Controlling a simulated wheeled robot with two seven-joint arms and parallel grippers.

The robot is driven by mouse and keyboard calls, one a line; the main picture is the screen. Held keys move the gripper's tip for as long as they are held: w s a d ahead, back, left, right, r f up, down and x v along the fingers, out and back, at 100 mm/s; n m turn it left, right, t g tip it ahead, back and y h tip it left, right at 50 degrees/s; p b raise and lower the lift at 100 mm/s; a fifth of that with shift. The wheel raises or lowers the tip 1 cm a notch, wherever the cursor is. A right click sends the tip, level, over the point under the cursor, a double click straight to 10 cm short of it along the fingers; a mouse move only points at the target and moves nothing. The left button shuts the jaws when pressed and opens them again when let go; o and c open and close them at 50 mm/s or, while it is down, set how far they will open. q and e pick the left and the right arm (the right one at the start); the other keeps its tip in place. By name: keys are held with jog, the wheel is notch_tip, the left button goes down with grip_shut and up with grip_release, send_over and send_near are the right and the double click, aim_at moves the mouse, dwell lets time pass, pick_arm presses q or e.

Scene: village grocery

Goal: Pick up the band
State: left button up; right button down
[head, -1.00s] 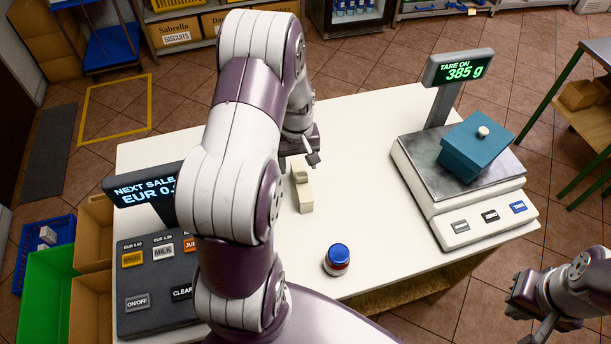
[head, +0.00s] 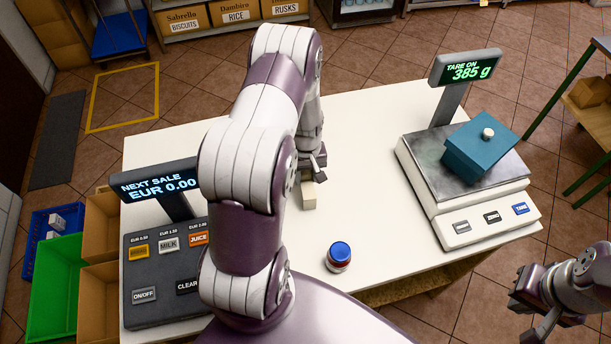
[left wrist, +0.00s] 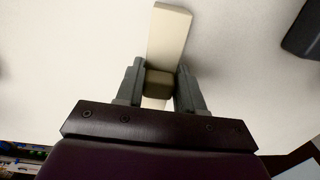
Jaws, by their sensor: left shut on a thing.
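A cream, elongated piece (head: 308,197) with a beige raised block on it lies on the white table; I take it for the band, though no label shows. It also shows in the left wrist view (left wrist: 168,38), running up between the fingers. My left gripper (head: 312,172) points down over it. In the left wrist view my left gripper (left wrist: 160,88) has its two fingers against both sides of the beige block, shut on it. The arm hides part of the piece in the head view. My right gripper (head: 528,305) is off the table at lower right, its jaw gap unclear.
A jar with a blue lid (head: 339,255) stands nearer on the white table (head: 365,130). A scale (head: 465,200) on the right carries a teal lidded box (head: 479,148) and reads 385 g. A till (head: 165,265) stands on the left. The table between band and scale is clear.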

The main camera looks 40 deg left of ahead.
pick_arm(q)
jog(key=r+b, duration=0.1)
jog(key=r, duration=0.1)
jog(key=w+r+b, duration=0.1)
jog(key=r, duration=0.1)
jog(key=w+d+r+b, duration=0.25)
jog(key=w+r, duration=0.35)
jog(key=w, duration=0.4)
notch_tip(320, 180, up, 14)
jog(key=p, duration=1.1)
jog(key=shift+w, duration=0.25)
